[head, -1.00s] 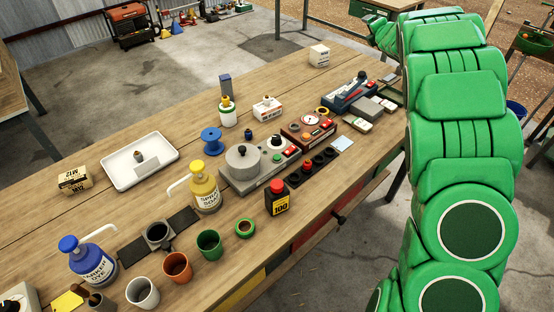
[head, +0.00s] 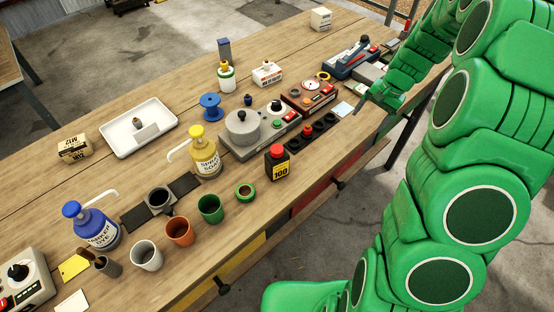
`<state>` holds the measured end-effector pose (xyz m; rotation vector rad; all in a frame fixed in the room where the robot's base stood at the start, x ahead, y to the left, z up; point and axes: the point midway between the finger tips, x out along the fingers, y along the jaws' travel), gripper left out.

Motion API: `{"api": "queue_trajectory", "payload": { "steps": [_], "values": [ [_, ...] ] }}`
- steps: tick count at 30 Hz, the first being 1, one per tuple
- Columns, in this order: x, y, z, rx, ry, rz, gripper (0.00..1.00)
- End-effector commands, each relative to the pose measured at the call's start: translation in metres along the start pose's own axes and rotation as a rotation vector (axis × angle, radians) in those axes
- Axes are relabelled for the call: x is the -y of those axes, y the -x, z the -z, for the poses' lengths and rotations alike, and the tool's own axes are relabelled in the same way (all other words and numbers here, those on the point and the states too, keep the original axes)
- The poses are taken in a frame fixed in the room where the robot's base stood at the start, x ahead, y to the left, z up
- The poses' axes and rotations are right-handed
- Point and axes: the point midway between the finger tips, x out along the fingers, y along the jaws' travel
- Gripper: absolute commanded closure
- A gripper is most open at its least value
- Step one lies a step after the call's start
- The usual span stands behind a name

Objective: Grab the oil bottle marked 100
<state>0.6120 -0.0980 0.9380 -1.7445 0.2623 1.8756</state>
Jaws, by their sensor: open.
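The oil bottle marked 100 (head: 277,164) is small and dark, with a red cap and a yellow label. It stands upright near the front edge of the wooden workbench (head: 330,180), in the middle of the head view. My gripper (head: 370,104), at the end of my green arm, is open and above the bench to the upper right of the bottle, well apart from it. Its fingers are small in the picture and partly hidden by the arm. Nothing shows between them.
A green tape ring (head: 245,192) and a green cup (head: 210,208) stand left of the bottle. A dark socket strip (head: 312,138) lies close behind it on the right. The yellow spray bottle (head: 205,155) is behind left. Bare bench lies in front and right.

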Motion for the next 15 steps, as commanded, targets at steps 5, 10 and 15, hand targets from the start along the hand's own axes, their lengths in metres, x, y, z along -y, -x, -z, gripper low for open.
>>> {"api": "queue_trajectory", "payload": {
  "steps": [5,10,15],
  "values": [
    [0.054,0.002,-0.099,0.341,-0.293,0.145,0.19],
    [0.09,0.021,-0.157,0.581,-0.449,0.203,0.19],
    [0.115,0.042,-0.194,0.756,-0.539,0.228,0.19]
  ]
}}
